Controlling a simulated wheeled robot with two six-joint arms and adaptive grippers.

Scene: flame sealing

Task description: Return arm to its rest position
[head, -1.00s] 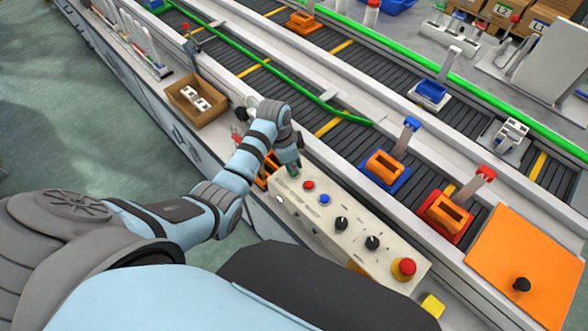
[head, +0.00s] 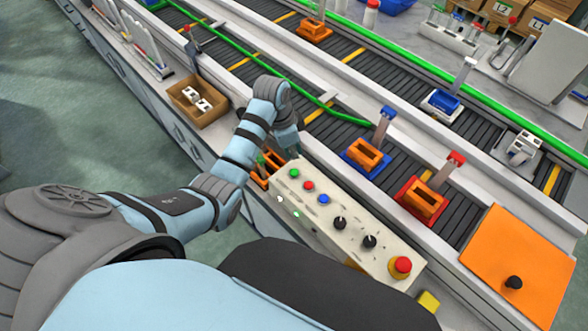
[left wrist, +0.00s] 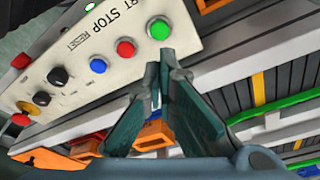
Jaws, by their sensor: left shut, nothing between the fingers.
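My left gripper (head: 287,148) is above the back-left end of the beige control panel (head: 335,218), near its green button (head: 294,173). In the left wrist view the dark fingers (left wrist: 158,62) come together at the tips with nothing between them, just below the green button (left wrist: 159,29). The tips look apart from the button, though the gap is hard to judge. Red and blue buttons sit beside the green one. My right gripper is not in view.
Beyond the panel, a conveyor carries an orange block on a blue base (head: 365,155) and another on a red base (head: 424,198). A cardboard box (head: 198,101) with white parts stands left of my arm. A red emergency knob (head: 400,267) rises at the panel's near end.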

